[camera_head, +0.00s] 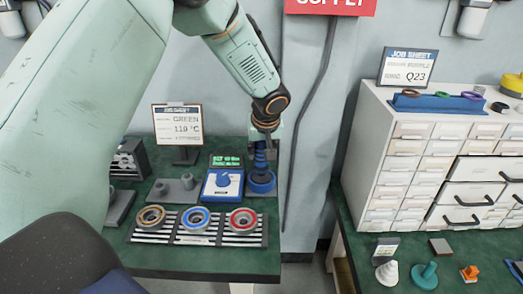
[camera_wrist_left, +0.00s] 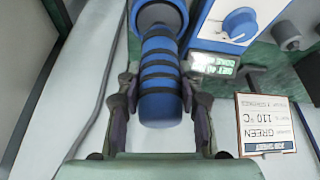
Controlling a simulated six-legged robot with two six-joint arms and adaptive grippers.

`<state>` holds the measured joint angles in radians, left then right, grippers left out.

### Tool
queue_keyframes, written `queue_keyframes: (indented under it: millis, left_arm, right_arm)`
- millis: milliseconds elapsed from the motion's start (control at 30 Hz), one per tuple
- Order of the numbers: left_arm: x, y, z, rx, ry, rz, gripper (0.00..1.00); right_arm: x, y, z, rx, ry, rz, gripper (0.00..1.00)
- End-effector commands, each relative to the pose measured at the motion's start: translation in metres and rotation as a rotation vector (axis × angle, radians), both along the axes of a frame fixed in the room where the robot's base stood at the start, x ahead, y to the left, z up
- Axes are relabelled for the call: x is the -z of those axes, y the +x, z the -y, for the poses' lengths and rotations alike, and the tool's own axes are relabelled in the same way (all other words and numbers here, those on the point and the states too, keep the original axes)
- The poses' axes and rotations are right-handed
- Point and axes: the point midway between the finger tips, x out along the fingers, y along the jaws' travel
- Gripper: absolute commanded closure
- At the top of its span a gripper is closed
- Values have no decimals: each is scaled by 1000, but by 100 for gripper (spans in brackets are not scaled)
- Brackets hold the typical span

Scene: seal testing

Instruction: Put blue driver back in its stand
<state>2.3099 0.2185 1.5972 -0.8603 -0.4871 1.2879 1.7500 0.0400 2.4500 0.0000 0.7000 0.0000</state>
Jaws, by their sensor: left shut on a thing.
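The blue driver (camera_wrist_left: 158,75), with dark bands round its handle, is between the fingers of my left gripper (camera_wrist_left: 160,92), which is shut on it. In the head view the driver (camera_head: 261,158) hangs upright below my left gripper (camera_head: 265,135). A round blue stand (camera_head: 261,186) is directly under it, at the right end of the bench. In the wrist view the stand's rim (camera_wrist_left: 160,8) shows just beyond the driver's far end. I cannot tell whether the driver's tip is inside the stand. My right gripper is not in view.
A blue-and-white device with a knob (camera_head: 222,184) stands close left of the stand. A rack with three ringed parts (camera_head: 196,222) lies in front. A job sheet (camera_head: 178,125) stands behind. A white drawer cabinet (camera_head: 400,150) is at right, across a gap.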

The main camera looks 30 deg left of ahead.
Motion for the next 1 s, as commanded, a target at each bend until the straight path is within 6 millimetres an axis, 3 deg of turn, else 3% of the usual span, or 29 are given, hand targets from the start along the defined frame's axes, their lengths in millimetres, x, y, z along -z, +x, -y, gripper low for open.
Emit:
queue_keyframes:
  millis: [1000]
  left_arm:
    - [2, 1, 0, 1, 1, 4, 100]
  right_arm:
    - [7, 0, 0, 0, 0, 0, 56]
